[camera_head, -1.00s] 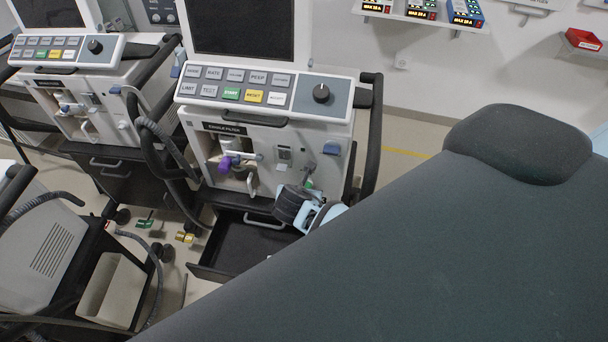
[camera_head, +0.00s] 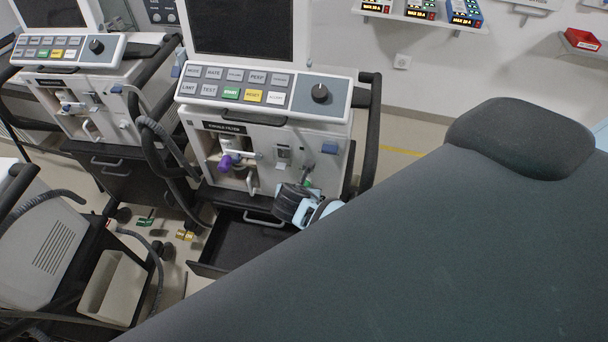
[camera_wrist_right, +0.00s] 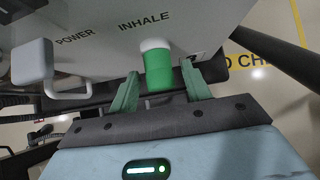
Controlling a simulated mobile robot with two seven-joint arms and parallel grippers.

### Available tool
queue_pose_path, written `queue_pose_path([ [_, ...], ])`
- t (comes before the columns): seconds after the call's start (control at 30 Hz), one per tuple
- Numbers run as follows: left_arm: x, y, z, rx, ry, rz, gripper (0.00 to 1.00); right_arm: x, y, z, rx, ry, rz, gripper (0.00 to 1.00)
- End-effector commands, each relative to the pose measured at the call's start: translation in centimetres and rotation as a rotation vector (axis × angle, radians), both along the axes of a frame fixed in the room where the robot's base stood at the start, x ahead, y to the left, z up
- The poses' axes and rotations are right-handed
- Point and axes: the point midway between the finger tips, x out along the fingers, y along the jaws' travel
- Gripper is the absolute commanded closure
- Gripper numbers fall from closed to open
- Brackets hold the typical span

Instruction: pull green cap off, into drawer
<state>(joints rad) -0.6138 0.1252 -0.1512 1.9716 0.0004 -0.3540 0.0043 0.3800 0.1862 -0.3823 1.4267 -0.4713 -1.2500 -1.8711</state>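The green cap (camera_wrist_right: 158,72) sits on a white port under the word INHALE on the ventilator's front, in the right wrist view. In the head view only a small bit of green (camera_head: 308,183) shows beside my wrist. My right gripper (camera_wrist_right: 160,88) is open, with one finger on each side of the cap and a gap visible on both sides. The dark drawer (camera_head: 207,268) below the ventilator is pulled open; its visible floor looks empty, and the grey padded surface hides part of it. My left gripper is not in view.
The ventilator (camera_head: 262,92) has a purple part (camera_head: 225,162) and hoses at its left. A large dark grey padded surface (camera_head: 420,240) fills the lower right. A second ventilator (camera_head: 70,95) stands to the left. A white handle (camera_wrist_right: 36,65) is beside the cap.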

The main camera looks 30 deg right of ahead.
Motion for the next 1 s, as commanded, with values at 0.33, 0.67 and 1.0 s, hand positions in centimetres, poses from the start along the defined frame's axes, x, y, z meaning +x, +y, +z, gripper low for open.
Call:
queue_pose_path([
  [0.33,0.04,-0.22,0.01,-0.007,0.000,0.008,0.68,-0.01,-0.01,0.00,0.000,0.000,0.000,0.98],
  [0.67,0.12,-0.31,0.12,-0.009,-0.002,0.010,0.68,-0.04,0.04,0.04,0.000,0.000,0.000,1.00],
  [1.0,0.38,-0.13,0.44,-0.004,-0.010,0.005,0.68,-0.34,0.38,-0.01,0.001,0.002,0.001,1.00],
])
